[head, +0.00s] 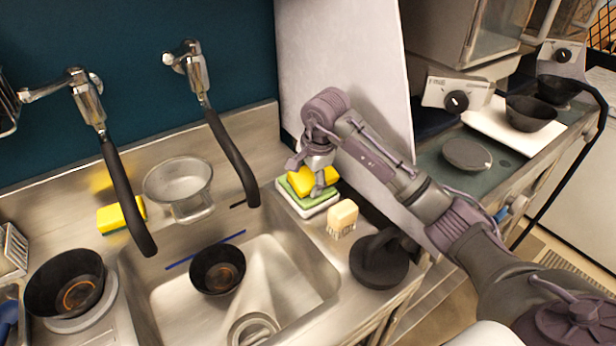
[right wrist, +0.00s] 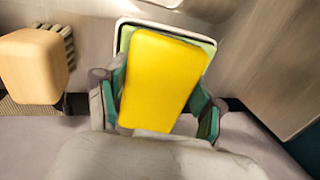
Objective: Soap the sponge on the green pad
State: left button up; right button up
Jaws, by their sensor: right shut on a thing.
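My right gripper (head: 307,178) is shut on a yellow sponge (head: 301,184), with one finger on each side of it. The sponge fills the middle of the right wrist view (right wrist: 165,75). It is over the green pad (head: 301,203), whose edge shows around the sponge in the right wrist view (right wrist: 207,47). I cannot tell whether sponge and pad touch. The pad lies on a white tray (head: 318,211) on the sink's counter. A beige block (head: 342,215), which looks like soap, stands beside the tray on a ridged base. My left gripper is not in view.
The sink basin (head: 290,275) holds a black bowl (head: 217,270). Another yellow sponge (head: 112,218) and a glass bowl (head: 178,185) are behind it. A dark round-based object (head: 379,262) stands near the soap. A pale panel (head: 345,60) rises behind my right gripper.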

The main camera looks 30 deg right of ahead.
jog(key=shift+f+b, duration=0.9)
jog(key=shift+f, duration=0.25)
dwell(2.0)
jog(key=shift+r+p, duration=2.15)
jog(key=shift+r, duration=1.45)
jog(key=shift+f, duration=0.1)
